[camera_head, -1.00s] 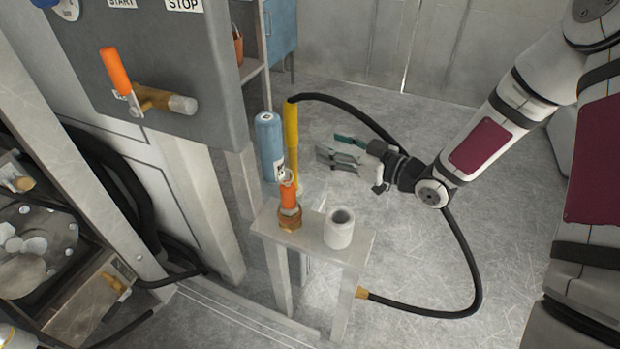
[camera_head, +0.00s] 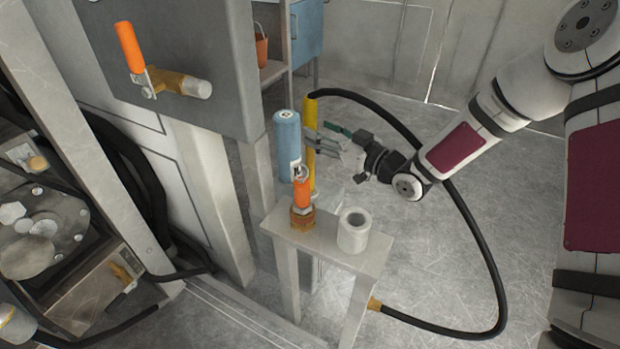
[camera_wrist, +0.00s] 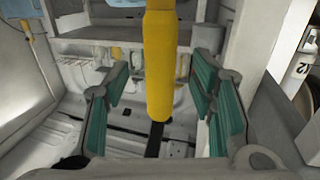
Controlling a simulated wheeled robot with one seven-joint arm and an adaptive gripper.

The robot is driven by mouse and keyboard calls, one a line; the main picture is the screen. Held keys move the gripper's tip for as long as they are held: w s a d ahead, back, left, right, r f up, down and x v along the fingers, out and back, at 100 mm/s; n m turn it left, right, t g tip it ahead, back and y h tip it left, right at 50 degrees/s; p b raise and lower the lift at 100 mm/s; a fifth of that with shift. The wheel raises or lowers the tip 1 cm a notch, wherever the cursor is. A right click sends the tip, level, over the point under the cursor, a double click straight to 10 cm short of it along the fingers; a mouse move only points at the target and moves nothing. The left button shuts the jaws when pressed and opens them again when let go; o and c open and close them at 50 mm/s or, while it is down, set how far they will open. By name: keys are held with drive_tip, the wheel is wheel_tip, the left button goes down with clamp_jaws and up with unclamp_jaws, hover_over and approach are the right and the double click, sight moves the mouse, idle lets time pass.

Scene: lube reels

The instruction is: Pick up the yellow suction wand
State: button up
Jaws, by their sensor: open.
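The yellow suction wand (camera_head: 310,118) stands upright behind the small stand, with a black hose running from its top. In the wrist view the wand (camera_wrist: 160,66) appears between my two green-padded fingers, with a gap on each side. My gripper (camera_head: 322,143) is open and reaches the wand from the right in the head view. In the wrist view my gripper (camera_wrist: 162,108) has its fingers spread around the wand, and no contact shows. The wand's lower part is hidden behind the stand and the orange-handled valve in the head view.
A blue cylinder (camera_head: 287,140) stands close left of the wand. The small stand (camera_head: 325,243) carries an orange-handled brass valve (camera_head: 302,205) and a white cup (camera_head: 353,232). The black hose (camera_head: 484,235) loops over the floor at right. A grey panel (camera_head: 215,60) rises at left.

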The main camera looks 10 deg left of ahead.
sight(315, 128)
drive_tip(key=b+x, duration=0.1)
drive_tip(key=x, duration=0.3)
drive_tip(key=shift+r, duration=0.1)
clamp_jaws()
